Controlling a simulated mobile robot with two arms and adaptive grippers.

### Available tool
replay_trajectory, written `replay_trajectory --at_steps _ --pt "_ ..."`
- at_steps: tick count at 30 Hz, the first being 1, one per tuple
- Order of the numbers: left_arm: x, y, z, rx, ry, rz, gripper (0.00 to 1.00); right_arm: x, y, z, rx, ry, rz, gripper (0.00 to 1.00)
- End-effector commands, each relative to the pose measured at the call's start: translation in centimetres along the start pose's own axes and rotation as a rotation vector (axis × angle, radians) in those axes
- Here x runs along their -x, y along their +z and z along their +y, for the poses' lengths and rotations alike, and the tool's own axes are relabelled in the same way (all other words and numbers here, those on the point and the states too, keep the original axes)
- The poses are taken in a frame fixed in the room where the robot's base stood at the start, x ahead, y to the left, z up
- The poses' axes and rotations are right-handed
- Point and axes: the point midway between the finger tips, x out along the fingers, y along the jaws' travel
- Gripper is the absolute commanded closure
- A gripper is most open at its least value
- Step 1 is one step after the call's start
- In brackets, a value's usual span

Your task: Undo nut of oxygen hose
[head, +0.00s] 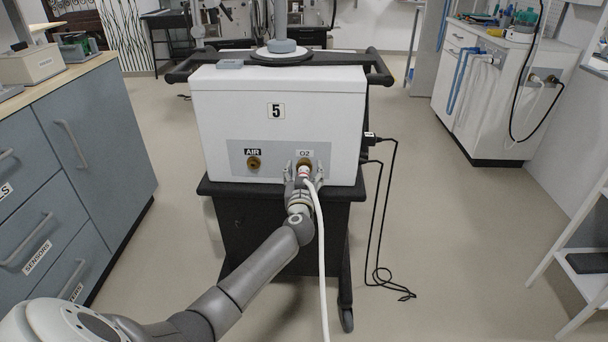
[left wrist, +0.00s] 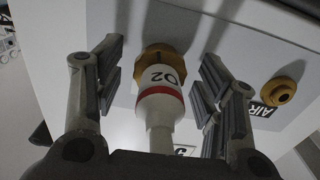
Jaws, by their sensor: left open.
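The white ventilator (head: 278,100) marked 5 stands on a black cart. On its back panel, the O2 port carries a brass nut (left wrist: 165,58), with a white hose end (left wrist: 162,90) marked O2 and banded red below it. The white oxygen hose (head: 322,255) hangs from there down to the floor side. My left gripper (head: 304,170) is at the O2 port. In the left wrist view my left gripper (left wrist: 165,80) is open, with one finger on each side of the nut and hose end, and gaps show on both sides. My right gripper is out of view.
A brass AIR port (head: 254,162) sits left of the O2 port and also shows in the left wrist view (left wrist: 279,92). Black cables (head: 378,225) hang right of the cart. A grey drawer cabinet (head: 110,140) stands left; a white cabinet (head: 480,110) stands back right. Floor right of the cart is mostly clear.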

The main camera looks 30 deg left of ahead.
Motion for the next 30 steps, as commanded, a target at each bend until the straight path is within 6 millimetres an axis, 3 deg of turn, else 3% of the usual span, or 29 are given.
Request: replay_trajectory --at_steps 10,21,30 --pt "-0.39 -0.09 -0.03 0.0 0.0 0.001 0.37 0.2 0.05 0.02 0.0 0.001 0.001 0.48" --pt "-0.37 -0.08 -0.03 0.0 0.0 0.001 0.83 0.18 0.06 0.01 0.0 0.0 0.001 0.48" --pt "-0.36 -0.16 -0.04 0.022 -0.001 0.0 0.83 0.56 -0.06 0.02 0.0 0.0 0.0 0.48"
